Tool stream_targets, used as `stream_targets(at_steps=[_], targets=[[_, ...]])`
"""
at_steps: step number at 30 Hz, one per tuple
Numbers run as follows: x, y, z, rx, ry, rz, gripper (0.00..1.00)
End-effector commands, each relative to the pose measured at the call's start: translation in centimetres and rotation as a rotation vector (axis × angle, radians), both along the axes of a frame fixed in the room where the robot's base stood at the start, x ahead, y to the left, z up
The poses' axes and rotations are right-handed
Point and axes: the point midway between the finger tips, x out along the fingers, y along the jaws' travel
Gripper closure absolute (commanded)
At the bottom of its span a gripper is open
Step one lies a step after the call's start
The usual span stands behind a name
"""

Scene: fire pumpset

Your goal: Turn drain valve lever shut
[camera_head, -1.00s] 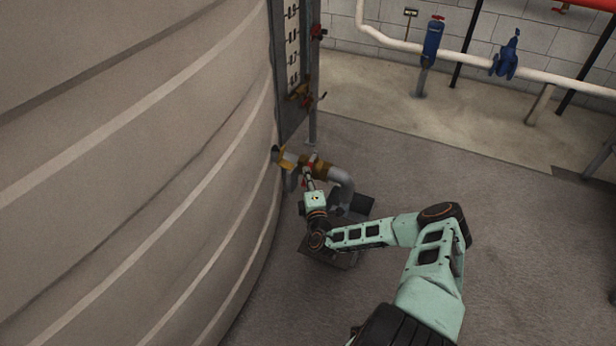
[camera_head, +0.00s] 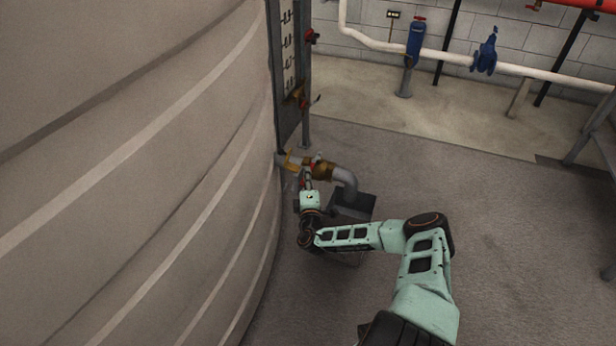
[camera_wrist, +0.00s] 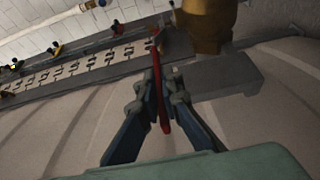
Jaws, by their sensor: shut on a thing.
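The drain valve is a brass body (camera_head: 323,171) on a short pipe at the foot of the big tank, and it fills the top of the wrist view (camera_wrist: 208,22). Its red lever (camera_wrist: 162,95) runs lengthwise between my fingers in the wrist view. My gripper (camera_wrist: 166,84) is shut on the lever, with a finger on each side. In the head view my gripper (camera_head: 307,184) is just below and left of the valve body, close to the tank. The lever is mostly hidden there by the gripper.
The ribbed tank (camera_head: 130,170) fills the left and stands close to my wrist. A grey elbow pipe (camera_head: 346,180) bends from the valve down to a dark floor drain box (camera_head: 355,207). A level gauge board (camera_head: 287,60) stands above.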

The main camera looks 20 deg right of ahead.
Motion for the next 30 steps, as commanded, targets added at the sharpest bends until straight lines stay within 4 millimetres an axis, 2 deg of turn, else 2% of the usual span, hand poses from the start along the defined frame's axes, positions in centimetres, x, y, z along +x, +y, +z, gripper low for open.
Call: stream_targets(at_steps=[1,23,24,27,30], targets=[[0.07,0.45,-0.08,0.001,0.002,0.006,1.0],[0.45,0.51,0.0,0.002,0.001,-0.003,1.0],[0.46,0.51,0.02,0.002,0.001,-0.003,0.9],[0.44,0.4,0.02,0.002,0.001,-0.005,0.79],[0.43,0.29,0.01,0.001,0.001,-0.007,0.77]])
